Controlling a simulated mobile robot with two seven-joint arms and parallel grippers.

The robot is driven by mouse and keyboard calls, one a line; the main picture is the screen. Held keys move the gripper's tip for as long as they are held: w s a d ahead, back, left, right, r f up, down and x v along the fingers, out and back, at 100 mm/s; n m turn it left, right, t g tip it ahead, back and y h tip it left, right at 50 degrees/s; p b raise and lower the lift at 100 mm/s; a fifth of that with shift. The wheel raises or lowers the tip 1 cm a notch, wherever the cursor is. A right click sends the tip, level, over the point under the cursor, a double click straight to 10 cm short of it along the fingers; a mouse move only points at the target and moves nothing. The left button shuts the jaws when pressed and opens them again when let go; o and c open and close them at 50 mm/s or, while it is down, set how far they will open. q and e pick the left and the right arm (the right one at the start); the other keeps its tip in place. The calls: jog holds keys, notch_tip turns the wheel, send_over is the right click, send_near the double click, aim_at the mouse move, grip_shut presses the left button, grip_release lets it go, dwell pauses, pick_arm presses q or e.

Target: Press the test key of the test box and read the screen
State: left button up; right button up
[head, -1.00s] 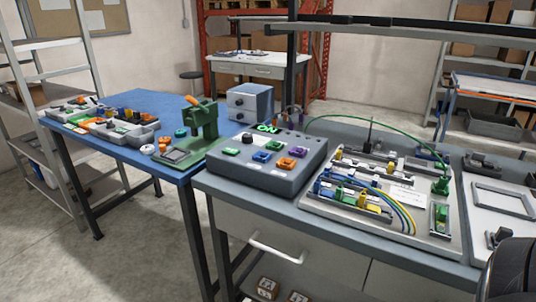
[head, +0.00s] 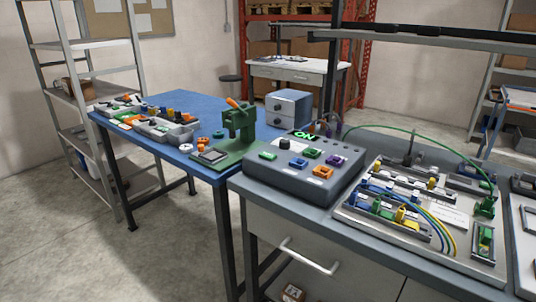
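The test box (head: 303,167) is a dark grey console on the near end of the grey bench. The key labels are too small to read. Neither of my grippers is in view.
A wiring board (head: 427,207) with terminals and coloured wires lies right of the box. A green press (head: 238,124) and parts bins (head: 165,132) stand on the blue table (head: 190,98) at left. A drawer handle (head: 310,257) sticks out below the bench. Floor at front left is clear.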

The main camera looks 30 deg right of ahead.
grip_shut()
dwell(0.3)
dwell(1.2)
